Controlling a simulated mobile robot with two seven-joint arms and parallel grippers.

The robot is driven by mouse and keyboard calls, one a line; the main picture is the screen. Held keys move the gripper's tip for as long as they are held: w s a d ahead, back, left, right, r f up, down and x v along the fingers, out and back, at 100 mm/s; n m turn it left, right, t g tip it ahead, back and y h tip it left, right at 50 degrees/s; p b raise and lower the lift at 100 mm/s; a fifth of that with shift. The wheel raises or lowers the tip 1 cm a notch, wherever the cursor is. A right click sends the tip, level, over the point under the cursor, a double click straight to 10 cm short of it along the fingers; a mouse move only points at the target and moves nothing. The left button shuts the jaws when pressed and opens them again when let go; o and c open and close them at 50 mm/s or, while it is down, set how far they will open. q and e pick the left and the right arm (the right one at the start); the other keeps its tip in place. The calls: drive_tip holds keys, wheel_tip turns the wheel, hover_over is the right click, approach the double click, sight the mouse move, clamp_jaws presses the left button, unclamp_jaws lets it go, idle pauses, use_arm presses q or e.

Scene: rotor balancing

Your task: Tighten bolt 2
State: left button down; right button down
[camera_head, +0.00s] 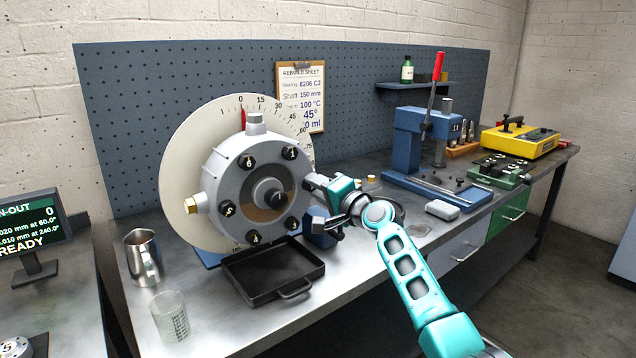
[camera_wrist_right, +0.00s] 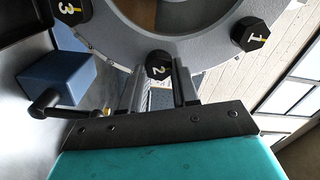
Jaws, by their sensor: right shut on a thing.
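The grey round rotor housing (camera_head: 218,172) stands on the bench in front of a white dial marked in degrees. Black numbered bolts ring its face, among them bolt 1 (camera_head: 291,153) and bolt 3 (camera_head: 293,223). My right gripper (camera_head: 317,184) reaches the housing's right side, where it hides bolt 2 in the head view. In the right wrist view, bolt 2 (camera_wrist_right: 158,66), a black head with a white "2", sits at the fingertips of my right gripper (camera_wrist_right: 158,82), which is shut on it. Bolt 1 (camera_wrist_right: 250,33) and bolt 3 (camera_wrist_right: 72,10) also show there. My left gripper is out of view.
A black drip tray (camera_head: 275,277) lies below the housing. A blue block (camera_wrist_right: 60,80) with a black handle is close to my right gripper. A metal pitcher (camera_head: 144,257) and a glass beaker (camera_head: 170,317) stand at left. A blue press (camera_head: 415,140) stands at right.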

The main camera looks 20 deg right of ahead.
drive_tip(key=shift+f+m+p, duration=0.1)
drive_tip(key=shift+m+p, duration=0.6)
drive_tip(key=shift+m, duration=1.2)
drive_tip(key=c, duration=0.8)
unclamp_jaws()
drive_tip(key=shift+c, duration=0.2)
drive_tip(key=p+v, duration=0.1)
drive_tip(key=v, duration=1.2)
